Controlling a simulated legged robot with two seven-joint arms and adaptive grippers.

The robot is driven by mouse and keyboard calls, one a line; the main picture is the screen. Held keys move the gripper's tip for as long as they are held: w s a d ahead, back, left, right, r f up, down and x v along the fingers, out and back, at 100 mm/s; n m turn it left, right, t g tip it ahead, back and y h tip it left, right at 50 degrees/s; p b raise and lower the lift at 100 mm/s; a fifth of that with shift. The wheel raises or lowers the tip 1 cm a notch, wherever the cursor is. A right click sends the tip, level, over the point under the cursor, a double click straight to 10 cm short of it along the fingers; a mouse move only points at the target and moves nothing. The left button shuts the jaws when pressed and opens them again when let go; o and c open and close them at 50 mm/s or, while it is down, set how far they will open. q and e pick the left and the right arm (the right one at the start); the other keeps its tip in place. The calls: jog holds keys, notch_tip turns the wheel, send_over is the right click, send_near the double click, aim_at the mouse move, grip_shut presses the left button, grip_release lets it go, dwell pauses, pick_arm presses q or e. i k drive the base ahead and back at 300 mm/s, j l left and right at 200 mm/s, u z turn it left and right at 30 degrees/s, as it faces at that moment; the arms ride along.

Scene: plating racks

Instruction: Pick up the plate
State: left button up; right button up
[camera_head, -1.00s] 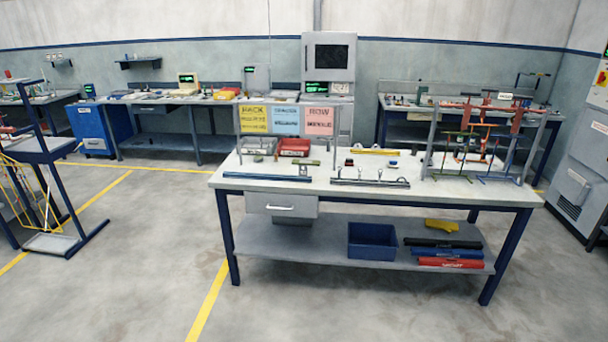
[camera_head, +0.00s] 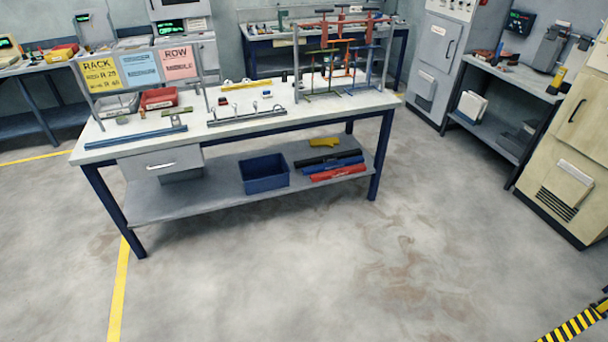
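I cannot make out a plate for certain. The workbench (camera_head: 290,122) has a white top and dark blue legs. On it lie a blue bar (camera_head: 136,137) at the left front and a grey rail with small upright hooks (camera_head: 247,117) at the middle front. A rack frame with red, green and blue hanging pieces (camera_head: 335,60) stands at the bench's right end. Neither of my grippers is in view.
A blue bin (camera_head: 264,173) and several dark, blue and red rolls (camera_head: 333,165) lie on the lower shelf. Grey cabinets (camera_head: 440,65) and a side table (camera_head: 505,75) stand at the right. The floor (camera_head: 330,260) in front is clear.

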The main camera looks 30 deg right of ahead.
aim_at(176, 123)
jog(key=z, duration=6)
jog(key=u, duration=1.55)
jog(key=j+u, duration=0.15)
jog(key=u, duration=0.35)
jog(key=k+j+u, duration=0.1)
jog(key=j+u, duration=0.15)
jog(key=u, duration=0.25)
jog(key=j+u, duration=0.15)
jog(key=u, duration=0.35)
jog(key=j+u, duration=0.2)
jog(key=u, duration=0.3)
jog(key=i+j+u, duration=0.1)
jog(key=u, duration=0.4)
